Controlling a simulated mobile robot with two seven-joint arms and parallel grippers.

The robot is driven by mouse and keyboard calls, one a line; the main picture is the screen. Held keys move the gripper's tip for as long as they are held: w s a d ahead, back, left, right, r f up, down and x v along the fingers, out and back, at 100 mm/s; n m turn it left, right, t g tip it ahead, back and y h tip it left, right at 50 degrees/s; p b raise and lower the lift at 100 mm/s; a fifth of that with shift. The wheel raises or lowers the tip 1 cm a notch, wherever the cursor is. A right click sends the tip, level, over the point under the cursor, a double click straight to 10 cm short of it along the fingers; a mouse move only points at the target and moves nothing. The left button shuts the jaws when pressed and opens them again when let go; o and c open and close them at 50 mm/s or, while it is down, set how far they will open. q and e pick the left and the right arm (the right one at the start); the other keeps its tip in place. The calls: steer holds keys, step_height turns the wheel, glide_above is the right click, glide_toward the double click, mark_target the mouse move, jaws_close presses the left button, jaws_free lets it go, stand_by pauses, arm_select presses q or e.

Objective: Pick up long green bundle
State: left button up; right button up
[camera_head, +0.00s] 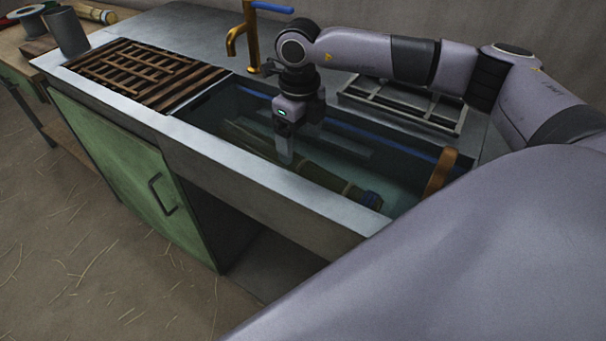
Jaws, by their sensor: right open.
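The long green bundle (327,180) lies in the water of the sink trough (235,100), roughly along its length, with a blue end toward the right. My right gripper (296,145) points down into the trough, over the bundle's middle. It is open. One pale finger overlaps the bundle in the picture; I cannot tell whether it touches. The finger hides a small part of the bundle. My left gripper is not in view.
A wooden slatted rack (140,75) covers the trough's left end. A brass tap (244,40) stands behind. A metal rack (400,105) sits at the back right, and an orange-brown upright piece (440,172) stands at the right. The front rim (240,165) is bare.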

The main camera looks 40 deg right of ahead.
mark_target(297, 161)
steer(key=f, duration=0.6)
steer(key=shift+w+a+f, duration=0.25)
steer(key=shift+f, duration=0.1)
steer(key=c, duration=1.2)
